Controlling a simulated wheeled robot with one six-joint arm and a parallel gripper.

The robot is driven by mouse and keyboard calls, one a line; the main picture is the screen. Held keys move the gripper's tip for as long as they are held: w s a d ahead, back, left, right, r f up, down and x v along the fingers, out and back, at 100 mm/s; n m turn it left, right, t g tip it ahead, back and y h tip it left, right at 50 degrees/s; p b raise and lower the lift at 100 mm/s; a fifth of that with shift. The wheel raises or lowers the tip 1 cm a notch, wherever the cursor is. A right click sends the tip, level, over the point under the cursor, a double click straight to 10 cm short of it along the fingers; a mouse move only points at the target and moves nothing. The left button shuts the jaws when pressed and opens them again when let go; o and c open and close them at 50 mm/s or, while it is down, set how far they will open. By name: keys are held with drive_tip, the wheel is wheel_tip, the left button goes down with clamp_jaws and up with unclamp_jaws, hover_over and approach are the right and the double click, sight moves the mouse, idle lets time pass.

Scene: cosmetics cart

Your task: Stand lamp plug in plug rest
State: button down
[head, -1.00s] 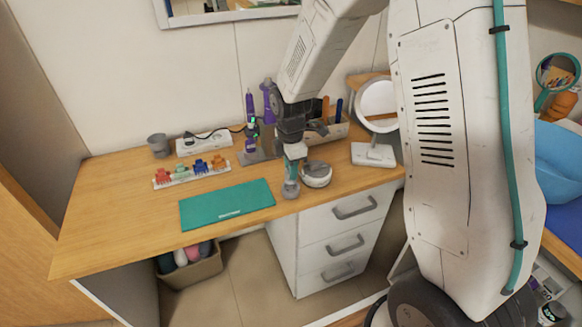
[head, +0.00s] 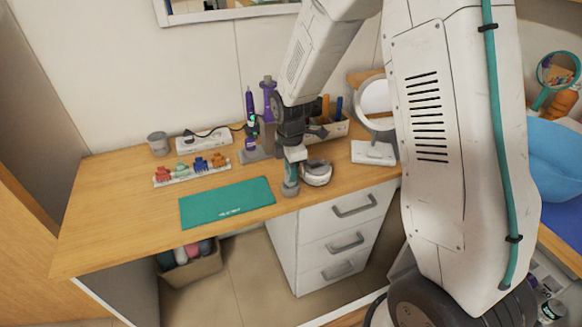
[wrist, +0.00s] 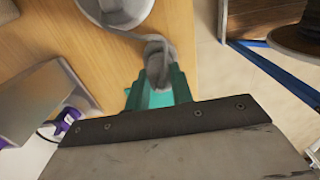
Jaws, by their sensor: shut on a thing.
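My gripper (head: 291,171) points down over the front right of the desk, above the drawers. Its teal fingertips also show in the wrist view (wrist: 157,92). They are shut on a grey rounded piece (wrist: 157,62), which I take as the lamp plug; a thin grey cord seems to lead from it. In the head view a grey rounded form (head: 291,187) is directly below the fingertips; I cannot tell plug from plug rest there. A round white-and-grey object (head: 318,174) sits close to the right of the gripper.
The desk (head: 130,215) holds a teal mat (head: 228,203), a rack of colored clips (head: 192,172), a power strip (head: 204,139), a grey cup (head: 158,144) and purple styling tools (head: 250,120). The front left desk is clear.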

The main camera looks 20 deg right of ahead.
drive_tip(key=shift+f, duration=1.05)
drive_tip(key=c, duration=1.1)
unclamp_jaws()
drive_tip(key=shift+c, duration=0.2)
drive_tip(key=shift+r, duration=0.1)
wheel_tip(320, 180, up, 8)
drive_tip(key=shift+f, duration=0.2)
